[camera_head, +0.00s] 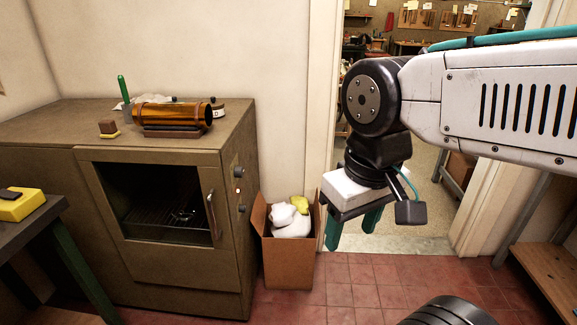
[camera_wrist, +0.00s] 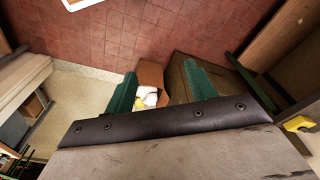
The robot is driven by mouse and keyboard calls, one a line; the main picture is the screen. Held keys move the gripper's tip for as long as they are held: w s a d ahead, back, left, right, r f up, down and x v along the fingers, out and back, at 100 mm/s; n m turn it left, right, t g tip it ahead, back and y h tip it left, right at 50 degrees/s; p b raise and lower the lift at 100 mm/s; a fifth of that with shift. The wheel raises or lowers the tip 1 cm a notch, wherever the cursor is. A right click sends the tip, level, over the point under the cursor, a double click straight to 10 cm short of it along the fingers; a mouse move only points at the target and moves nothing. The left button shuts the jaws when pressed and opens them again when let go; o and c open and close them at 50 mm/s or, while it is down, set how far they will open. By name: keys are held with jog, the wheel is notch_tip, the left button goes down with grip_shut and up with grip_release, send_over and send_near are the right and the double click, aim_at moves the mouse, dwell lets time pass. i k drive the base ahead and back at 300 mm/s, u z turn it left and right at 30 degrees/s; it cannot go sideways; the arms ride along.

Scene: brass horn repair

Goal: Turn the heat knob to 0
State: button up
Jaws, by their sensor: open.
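The oven (camera_head: 150,265) is a brown metal cabinet with a dark window in its front door. Two dark knobs sit on its right side, an upper knob (camera_head: 239,172) and a lower knob (camera_head: 242,208), with a small lit red lamp between them. I cannot tell which is the heat knob, and no markings can be read. My gripper (camera_head: 354,232) points down, to the right of the oven and apart from the knobs. Its green fingers are apart and empty, and they also show in the wrist view (camera_wrist: 160,90). The knobs cannot be made out in the wrist view.
A cardboard box (camera_head: 287,270) with white and yellow cloths stands on the floor beside the oven; it also shows in the wrist view (camera_wrist: 151,76). An amber cylinder (camera_head: 172,115) and a green-handled tool (camera_head: 124,91) are on the oven top. A doorway is behind my arm.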

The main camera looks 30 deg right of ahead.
aim_at(238, 171)
jog(key=z, duration=0.1)
jog(key=k, duration=0.6)
jog(key=u, duration=0.75)
jog(key=i, duration=1.2)
jog(key=z, duration=0.6)
jog(key=i, duration=0.5)
jog(key=z, duration=0.55)
